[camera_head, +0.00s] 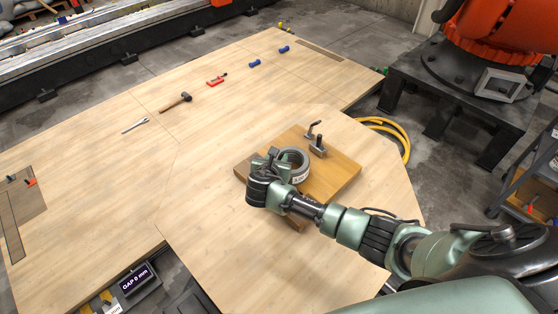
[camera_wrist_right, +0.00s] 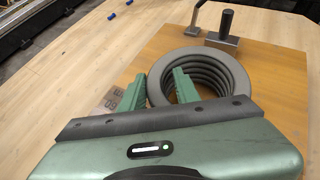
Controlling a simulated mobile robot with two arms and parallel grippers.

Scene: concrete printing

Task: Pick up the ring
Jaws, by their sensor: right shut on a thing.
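The ring (camera_head: 300,163) is grey and round with an open middle, and several ridges show inside it in the right wrist view (camera_wrist_right: 229,66). It is at a wooden board (camera_head: 336,184); I cannot tell whether it touches the board or is slightly raised. My right gripper (camera_head: 272,158) is at the ring's near left side. In the wrist view its green fingers (camera_wrist_right: 158,88) straddle the ring wall, one outside at the left and one inside the opening, shut on the wall. The fingers hide part of the rim. My left gripper is not in view.
A clamp with a dark handle (camera_head: 318,144) stands on the board just behind the ring. A mallet (camera_head: 176,102), a wrench (camera_head: 135,125) and a red tool (camera_head: 216,80) lie farther left on the table. The table between them and the board is clear.

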